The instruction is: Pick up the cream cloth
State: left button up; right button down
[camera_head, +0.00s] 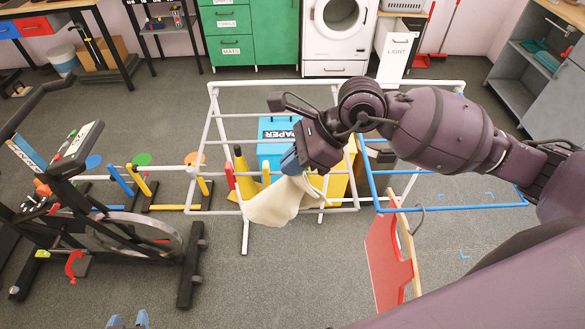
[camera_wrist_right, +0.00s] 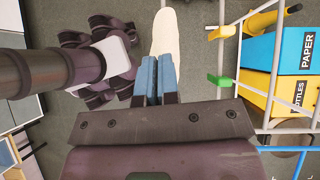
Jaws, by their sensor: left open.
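The cream cloth (camera_head: 280,203) hangs loosely from my right gripper (camera_head: 290,163) in the head view, in front of a white rack. In the right wrist view the cloth (camera_wrist_right: 165,32) runs out from between the blue fingers of the right gripper (camera_wrist_right: 159,62), which are close together on it. I cannot tell whether the cloth touches the rack bars. My left gripper (camera_head: 129,321) shows only its blue fingertips at the bottom edge of the head view; they are apart, with no object between them.
The white rack (camera_head: 246,235) stands mid-floor, with a blue bin (camera_head: 275,128) marked PAPER and a yellow bin (camera_head: 338,180) beside it. A blue frame (camera_head: 450,209) and a red board (camera_head: 383,262) are right. An exercise bike (camera_head: 140,232) is left. Front floor is clear.

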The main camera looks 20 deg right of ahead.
notch_tip(320, 180, up, 5)
jog(key=shift+f, duration=0.1)
jog(key=shift+f, duration=0.1)
